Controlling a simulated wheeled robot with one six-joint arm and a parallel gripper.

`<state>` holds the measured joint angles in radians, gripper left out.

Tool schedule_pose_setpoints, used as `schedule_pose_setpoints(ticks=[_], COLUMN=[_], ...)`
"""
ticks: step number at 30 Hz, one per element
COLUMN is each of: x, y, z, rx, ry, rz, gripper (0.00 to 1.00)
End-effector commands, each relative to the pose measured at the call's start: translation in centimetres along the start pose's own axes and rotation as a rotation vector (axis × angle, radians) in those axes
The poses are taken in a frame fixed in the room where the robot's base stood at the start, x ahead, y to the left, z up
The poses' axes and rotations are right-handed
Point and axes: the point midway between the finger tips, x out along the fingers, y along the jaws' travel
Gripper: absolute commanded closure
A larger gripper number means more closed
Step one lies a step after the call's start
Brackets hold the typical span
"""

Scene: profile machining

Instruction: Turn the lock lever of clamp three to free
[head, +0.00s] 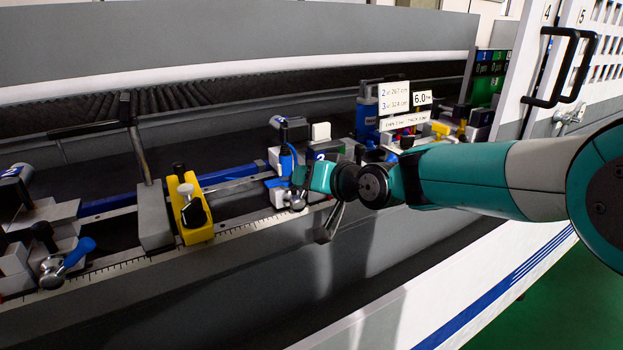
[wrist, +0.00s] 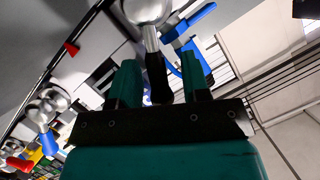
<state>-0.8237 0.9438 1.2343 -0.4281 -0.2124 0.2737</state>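My gripper (head: 300,176) is at a clamp (head: 278,190) on the rail, left of the numbered block. In the wrist view my gripper (wrist: 160,85) is open. A dark handle (wrist: 156,78) on a round metal hub (wrist: 147,10) lies between its two fingers, with a small gap seeming to show on each side. A blue lever (wrist: 188,28) is just right of the hub, beyond the right finger. In the head view my gripper partly hides this clamp's front.
A yellow stop block (head: 193,215) stands on the rail to the left. Another clamp with a blue lever (head: 78,252) is at far left. A tall blue unit (head: 367,115) and white label cards (head: 394,98) are behind the arm. The machine's front face is clear.

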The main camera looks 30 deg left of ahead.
Motion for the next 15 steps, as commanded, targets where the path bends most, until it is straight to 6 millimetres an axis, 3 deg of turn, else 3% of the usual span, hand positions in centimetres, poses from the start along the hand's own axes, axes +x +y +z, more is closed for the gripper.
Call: schedule_pose_setpoints(ticks=[8,15], x=[-0.2,-3.3], y=[0.1,0.1], z=[0.0,0.1], rx=[0.0,0.001], ry=[-0.001,0.0], rz=[0.002,0.003], gripper=[0.57,0.57])
